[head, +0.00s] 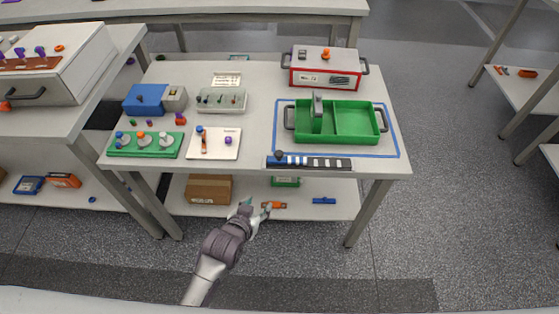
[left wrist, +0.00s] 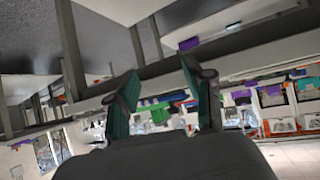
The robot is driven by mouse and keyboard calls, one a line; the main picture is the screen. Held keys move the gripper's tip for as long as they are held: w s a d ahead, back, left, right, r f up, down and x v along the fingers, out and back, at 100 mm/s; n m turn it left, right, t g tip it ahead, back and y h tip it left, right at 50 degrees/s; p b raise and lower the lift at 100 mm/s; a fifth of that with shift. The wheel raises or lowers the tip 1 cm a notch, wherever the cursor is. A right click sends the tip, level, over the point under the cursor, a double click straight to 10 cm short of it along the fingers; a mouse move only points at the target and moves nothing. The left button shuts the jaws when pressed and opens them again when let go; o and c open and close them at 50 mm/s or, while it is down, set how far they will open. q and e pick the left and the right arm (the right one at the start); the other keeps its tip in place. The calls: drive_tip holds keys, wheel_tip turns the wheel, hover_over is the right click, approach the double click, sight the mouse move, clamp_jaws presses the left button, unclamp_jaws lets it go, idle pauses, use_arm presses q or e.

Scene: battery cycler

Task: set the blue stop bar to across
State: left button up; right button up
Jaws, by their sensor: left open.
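Several blue parts stand on the table, and I cannot tell for certain which is the stop bar. A blue knob (head: 200,129) sits at the top left of a white panel (head: 226,135), above an orange bar (head: 204,143). A blue box (head: 145,98) with a grey end stands behind a green panel (head: 166,153). My left gripper (head: 257,207) is open and empty in front of the table's front edge, apart from these panels. In the left wrist view it (left wrist: 158,90) shows two spread dark green fingers with nothing between them. My right gripper is out of view.
A green tray (head: 361,104) stands at the right on a blue-outlined area. A black slider strip (head: 340,163) lies along the front edge. A white box (head: 327,58) stands behind. A lower shelf holds a brown carton (head: 208,189). Open floor (head: 470,180) lies at right.

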use_arm(q)
drive_tip(key=t+h, duration=0.1)
drive_tip(key=t, duration=0.1)
approach(278, 156)
drive_tip(key=s, duration=0.2)
drive_tip(key=x, duration=0.4)
drive_tip(key=b+x, duration=0.1)
drive_tip(key=x, duration=0.8)
drive_tip(key=shift+w+a+r, duration=0.3)
drive_tip(key=shift+r, duration=0.05)
clamp_jaws()
